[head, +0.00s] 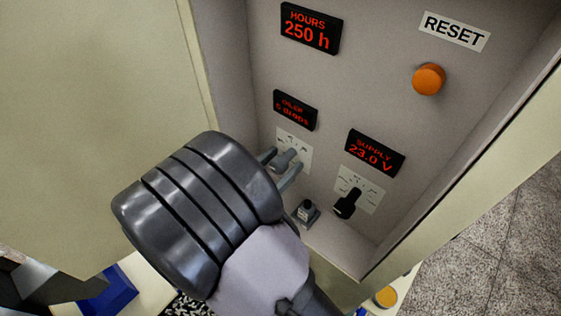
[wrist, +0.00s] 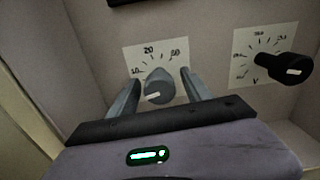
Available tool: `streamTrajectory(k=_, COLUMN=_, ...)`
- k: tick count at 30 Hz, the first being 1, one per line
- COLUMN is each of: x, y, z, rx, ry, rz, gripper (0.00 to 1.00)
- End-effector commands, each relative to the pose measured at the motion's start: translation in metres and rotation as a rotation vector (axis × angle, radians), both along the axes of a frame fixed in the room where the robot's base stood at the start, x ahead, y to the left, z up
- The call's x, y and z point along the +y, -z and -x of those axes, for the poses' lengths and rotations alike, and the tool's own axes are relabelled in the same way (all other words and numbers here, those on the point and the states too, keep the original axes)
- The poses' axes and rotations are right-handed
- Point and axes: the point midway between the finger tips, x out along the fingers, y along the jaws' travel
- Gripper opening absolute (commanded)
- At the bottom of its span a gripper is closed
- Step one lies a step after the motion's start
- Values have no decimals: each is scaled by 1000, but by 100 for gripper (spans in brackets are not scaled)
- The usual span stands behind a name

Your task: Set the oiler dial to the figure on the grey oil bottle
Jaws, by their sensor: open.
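The oiler dial (wrist: 158,88) is a grey knob on a white scale plate. In the wrist view its white pointer mark is turned to the lower left, and 20 stands at the top of the scale. In the head view the dial (head: 287,158) is partly covered by my gripper (head: 283,165). My gripper (wrist: 160,78) is open, with one finger on each side of the knob; I cannot tell whether they touch it. The oiler display (head: 295,110) above it seems to read 5 drops. I cannot make out a grey oil bottle with a figure.
Right of the dial is a black supply knob (head: 347,203) under a 23.0 V display (head: 375,153). A small grey object with a dark top (head: 306,211) sits low between them. An orange button (head: 429,79) is under the RESET label (head: 455,31). The cabinet walls enclose both sides.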

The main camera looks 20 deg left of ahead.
Motion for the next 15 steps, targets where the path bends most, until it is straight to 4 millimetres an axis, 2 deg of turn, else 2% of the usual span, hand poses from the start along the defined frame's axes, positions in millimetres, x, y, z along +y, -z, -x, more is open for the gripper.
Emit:
streamTrajectory(k=5, x=0, y=0, z=0, rx=0, ry=0, rz=0, gripper=57)
streamTrajectory(k=8, x=0, y=0, z=0, rx=0, ry=0, rz=0, gripper=42)
streamTrajectory(k=14, x=0, y=0, z=0, rx=0, ry=1, rz=0, gripper=2)
streamTrajectory(k=15, x=0, y=0, z=0, rx=0, ry=1, rz=0, gripper=0)
